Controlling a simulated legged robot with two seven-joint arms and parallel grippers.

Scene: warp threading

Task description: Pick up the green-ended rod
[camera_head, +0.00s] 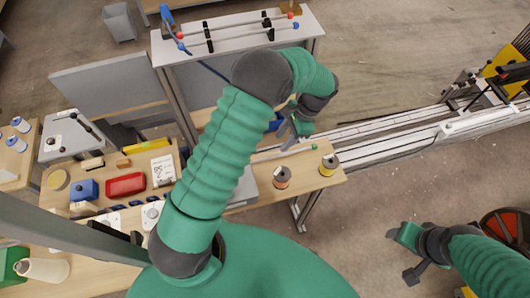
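The green-ended rod lies on the wooden table, its small green end (314,147) showing near the table's far right edge. Its thin shaft runs left from there, and its other end is hidden behind my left arm. My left gripper (290,136) hangs above and just left of the green end, and looks open with nothing between its fingers. Whether it touches the rod is hard to tell. My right gripper (404,256) is open and empty, over the floor at the lower right, far from the rod.
Two spools, one orange-brown (282,178) and one yellow (329,165), stand close to the rod's near side. A red tray (125,185) and a blue box (85,190) sit at the left. A rack with rods (240,33) stands behind. Long rails (400,140) extend right.

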